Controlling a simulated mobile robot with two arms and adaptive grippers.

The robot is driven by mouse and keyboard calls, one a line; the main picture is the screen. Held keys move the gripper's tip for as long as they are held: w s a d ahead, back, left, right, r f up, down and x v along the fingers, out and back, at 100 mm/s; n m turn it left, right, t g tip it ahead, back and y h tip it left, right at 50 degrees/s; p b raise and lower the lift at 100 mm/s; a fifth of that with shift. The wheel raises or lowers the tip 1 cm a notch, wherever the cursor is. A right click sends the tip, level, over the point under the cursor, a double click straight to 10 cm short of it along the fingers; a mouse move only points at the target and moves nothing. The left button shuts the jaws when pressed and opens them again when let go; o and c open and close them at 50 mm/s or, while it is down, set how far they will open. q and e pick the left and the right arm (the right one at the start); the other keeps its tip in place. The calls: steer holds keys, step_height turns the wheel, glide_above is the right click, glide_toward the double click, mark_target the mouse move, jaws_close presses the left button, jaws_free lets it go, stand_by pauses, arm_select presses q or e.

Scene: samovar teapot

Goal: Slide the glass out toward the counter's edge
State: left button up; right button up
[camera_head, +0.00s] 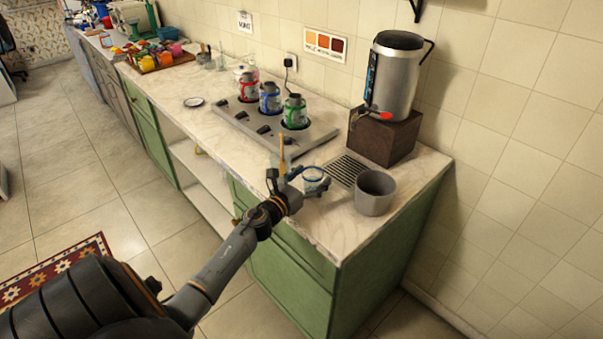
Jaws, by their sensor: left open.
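A small clear glass (314,175) with a blue rim stands upright on the light marble counter (340,222), left of the grey pot. My left gripper (297,180) is open and low over the counter, just left of the glass. One finger reaches along the front of the glass, and its lower part is partly hidden. I cannot tell whether the finger touches it. A thin tan upright piece (283,152) shows just behind the gripper; its base is hidden. My right gripper is not in view.
A grey pot (375,193) stands right of the glass, near a drip grate (346,170). A metal urn (395,75) stands on a brown block (384,136) behind. Several coloured-band pots stand on a stove plate (321,133). The counter's front right corner is bare.

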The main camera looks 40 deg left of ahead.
arm_select(q)
steer(key=s, duration=1.1)
steer(key=shift+s+d, duration=0.25)
